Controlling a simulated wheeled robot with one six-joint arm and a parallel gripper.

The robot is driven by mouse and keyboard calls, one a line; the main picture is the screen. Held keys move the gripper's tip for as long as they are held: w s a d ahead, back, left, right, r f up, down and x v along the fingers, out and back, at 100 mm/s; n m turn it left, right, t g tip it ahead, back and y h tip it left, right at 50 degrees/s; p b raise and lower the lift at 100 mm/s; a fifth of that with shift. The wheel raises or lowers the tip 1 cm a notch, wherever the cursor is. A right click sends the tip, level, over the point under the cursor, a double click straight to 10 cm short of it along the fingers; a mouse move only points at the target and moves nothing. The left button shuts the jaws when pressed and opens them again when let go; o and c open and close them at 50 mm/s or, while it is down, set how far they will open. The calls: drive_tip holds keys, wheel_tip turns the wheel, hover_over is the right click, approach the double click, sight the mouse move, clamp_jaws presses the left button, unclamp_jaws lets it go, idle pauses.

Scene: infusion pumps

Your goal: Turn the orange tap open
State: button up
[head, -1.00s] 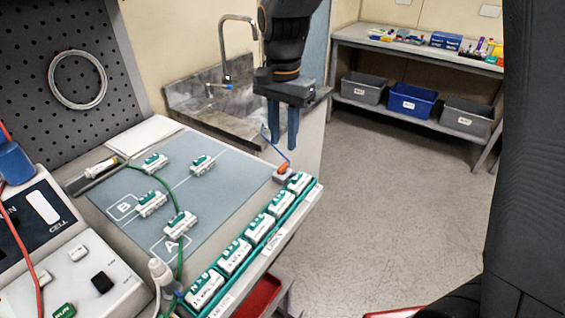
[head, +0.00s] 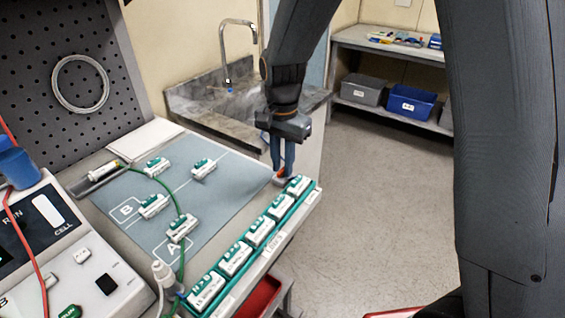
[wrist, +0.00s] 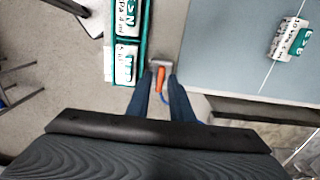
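The orange tap (wrist: 160,79) shows in the wrist view between the tips of my gripper (wrist: 160,82). It sits on a small grey block (wrist: 161,63) at the end of the green rack. The two blue fingers are apart, with a narrow gap on each side of the tap. In the head view my gripper (head: 283,162) points down at the table's far right corner, and a bit of the orange tap (head: 281,174) shows beside the fingertips. How deep the fingers reach around the tap is hard to tell.
The green rack (head: 225,284) with several white-and-green modules lies along the table's right edge, close to the gripper. More modules stand on the blue-grey mat (head: 232,188). A sink (head: 205,95) is behind.

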clamp_jaws()
drive_tip(key=shift+n, duration=0.3)
drive_tip(key=n+p, duration=0.2)
drive_tip(key=n, duration=0.2)
drive_tip(key=shift+r, duration=0.1)
drive_tip(key=n+p, duration=0.1)
drive_tip(key=n, duration=0.4)
drive_tip(key=shift+n, duration=0.3)
drive_tip(key=shift+o, duration=1.5)
unclamp_jaws()
